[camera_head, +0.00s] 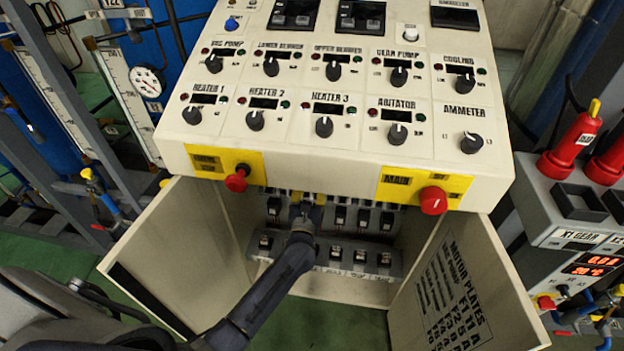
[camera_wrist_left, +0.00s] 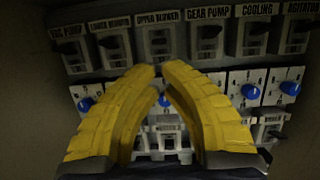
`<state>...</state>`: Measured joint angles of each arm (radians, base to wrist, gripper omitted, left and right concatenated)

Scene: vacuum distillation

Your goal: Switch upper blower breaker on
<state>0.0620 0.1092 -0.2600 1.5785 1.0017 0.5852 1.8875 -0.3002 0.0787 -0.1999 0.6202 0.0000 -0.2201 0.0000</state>
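The upper blower breaker (camera_wrist_left: 158,42) is in the top row of the left wrist view, under its "UPPER BLOWER" label (camera_wrist_left: 157,18). Its lower part is close to the fingertips, and I cannot tell whether they touch. Its lever position is too dark to read. In the head view it is hidden behind my left gripper (camera_head: 306,208), which reaches into the open cabinet under the console. My right gripper is not in view.
Neighbouring breakers, lower blower (camera_wrist_left: 112,44) and gear pump (camera_wrist_left: 206,42), flank the target closely. A lower row has blue knobs (camera_wrist_left: 249,91). Cabinet doors stand open at left (camera_head: 185,255) and right (camera_head: 455,285). The console (camera_head: 330,160) overhangs with red stop buttons (camera_head: 433,200).

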